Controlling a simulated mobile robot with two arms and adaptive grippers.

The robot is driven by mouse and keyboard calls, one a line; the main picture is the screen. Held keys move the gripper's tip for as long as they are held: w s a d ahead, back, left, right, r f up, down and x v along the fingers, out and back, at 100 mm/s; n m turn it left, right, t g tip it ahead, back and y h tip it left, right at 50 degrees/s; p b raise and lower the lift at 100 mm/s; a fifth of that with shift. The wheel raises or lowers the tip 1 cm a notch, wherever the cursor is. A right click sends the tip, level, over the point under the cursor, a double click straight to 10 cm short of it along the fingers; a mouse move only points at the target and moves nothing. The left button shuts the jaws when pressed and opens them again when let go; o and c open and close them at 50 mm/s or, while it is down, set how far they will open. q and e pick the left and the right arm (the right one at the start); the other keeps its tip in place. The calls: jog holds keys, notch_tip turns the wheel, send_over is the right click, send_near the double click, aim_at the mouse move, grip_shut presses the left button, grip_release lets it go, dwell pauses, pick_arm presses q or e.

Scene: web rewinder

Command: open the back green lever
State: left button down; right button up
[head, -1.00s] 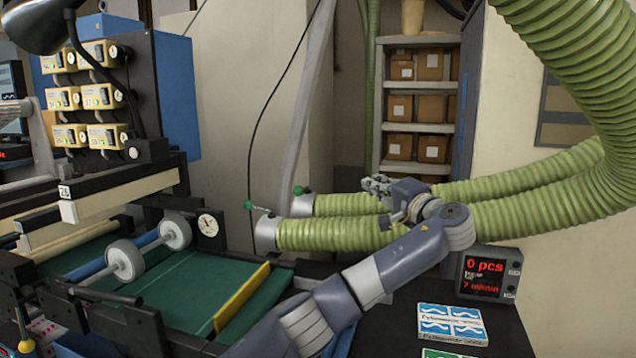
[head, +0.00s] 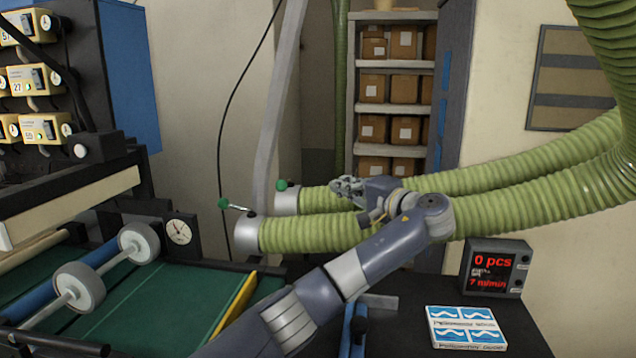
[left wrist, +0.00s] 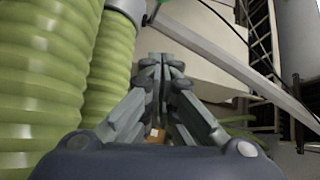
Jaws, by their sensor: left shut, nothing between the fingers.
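Two green ball-tipped levers sit on the metal collars of two green ribbed hoses in the head view. The back green lever (head: 282,185) is on the farther collar (head: 286,202). The front green lever (head: 224,203) is on the nearer collar (head: 246,235). My left gripper (head: 338,187) is shut and empty, over the hoses to the right of the back lever and apart from it. My right gripper is not in view.
The back hose (head: 325,200) and front hose (head: 310,235) run rightward beneath my left arm. A grey slanted post (head: 276,110) stands behind the levers. A counter display (head: 495,268) and a blue-white box (head: 466,328) are at the lower right.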

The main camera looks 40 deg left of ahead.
aim_at(285, 182)
pick_arm(q)
jog(key=a+p, duration=0.2)
jog(key=a, duration=0.1)
jog(key=a+p, duration=0.3)
jog(key=a, duration=0.1)
jog(key=a+f+p, duration=0.1)
jog(key=a+p, duration=0.1)
jog(key=a, duration=0.2)
jog(key=shift+s+a, duration=0.15)
jog(key=shift+a, duration=0.1)
jog(key=shift+s+a+f+p, duration=0.15)
jog(key=shift+s+p, duration=0.35)
jog(key=shift+s, duration=0.05)
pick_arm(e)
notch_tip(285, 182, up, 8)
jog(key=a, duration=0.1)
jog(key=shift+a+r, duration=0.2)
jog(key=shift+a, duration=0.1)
pick_arm(q)
jog(key=shift+w+f, duration=0.1)
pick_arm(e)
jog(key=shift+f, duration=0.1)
